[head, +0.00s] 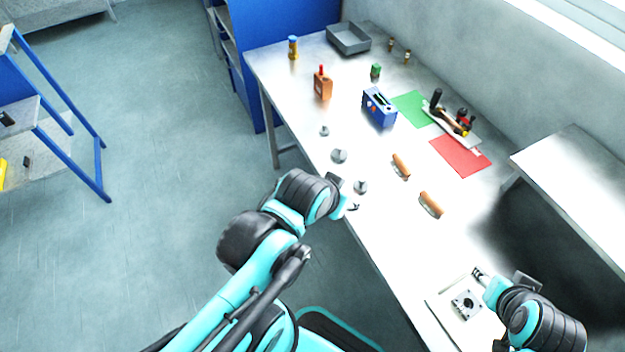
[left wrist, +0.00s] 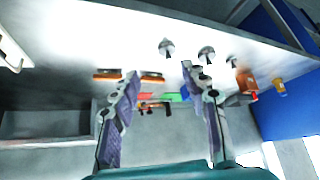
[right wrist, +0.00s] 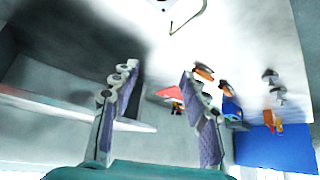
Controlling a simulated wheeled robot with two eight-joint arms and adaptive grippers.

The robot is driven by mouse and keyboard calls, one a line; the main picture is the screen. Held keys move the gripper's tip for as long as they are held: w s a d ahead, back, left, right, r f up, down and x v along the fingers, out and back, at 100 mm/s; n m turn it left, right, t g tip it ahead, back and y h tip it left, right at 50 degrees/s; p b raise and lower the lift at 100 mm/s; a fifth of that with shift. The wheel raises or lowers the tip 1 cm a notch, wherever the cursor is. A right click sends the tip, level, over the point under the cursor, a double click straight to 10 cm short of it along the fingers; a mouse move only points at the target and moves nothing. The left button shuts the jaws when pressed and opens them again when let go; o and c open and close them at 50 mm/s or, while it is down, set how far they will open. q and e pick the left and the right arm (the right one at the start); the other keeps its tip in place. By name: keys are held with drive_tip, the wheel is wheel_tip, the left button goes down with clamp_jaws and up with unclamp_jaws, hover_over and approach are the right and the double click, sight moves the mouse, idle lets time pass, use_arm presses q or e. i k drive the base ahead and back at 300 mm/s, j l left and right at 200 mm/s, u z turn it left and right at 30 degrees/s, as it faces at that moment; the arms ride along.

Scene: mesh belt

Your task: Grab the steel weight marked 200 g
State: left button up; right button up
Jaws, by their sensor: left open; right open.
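Three steel weights stand along the table's left edge: a small far one (head: 324,131), a wider middle one (head: 339,155) and a near one (head: 361,187). Their markings are too small to read, so I cannot tell which is 200 g. They also show in the left wrist view, the near one (left wrist: 166,48), the middle one (left wrist: 206,53) and the small one (left wrist: 233,62). My left gripper (head: 352,206) is open and empty, just on the near side of the near weight. My right gripper (head: 478,274) is open and empty at the table's near right.
Two brown-orange handled items (head: 401,166) (head: 430,205) lie right of the weights. A blue box (head: 379,107), an orange container (head: 323,86) and a grey tray (head: 348,38) stand farther back. A plate with a square part (head: 466,304) lies below my right gripper. A raised shelf (head: 580,180) is at right.

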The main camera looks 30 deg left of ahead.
sight(361, 186)
drive_tip(key=u, duration=0.7)
drive_tip(key=i+j+z, duration=0.45)
drive_tip(key=j, duration=0.1)
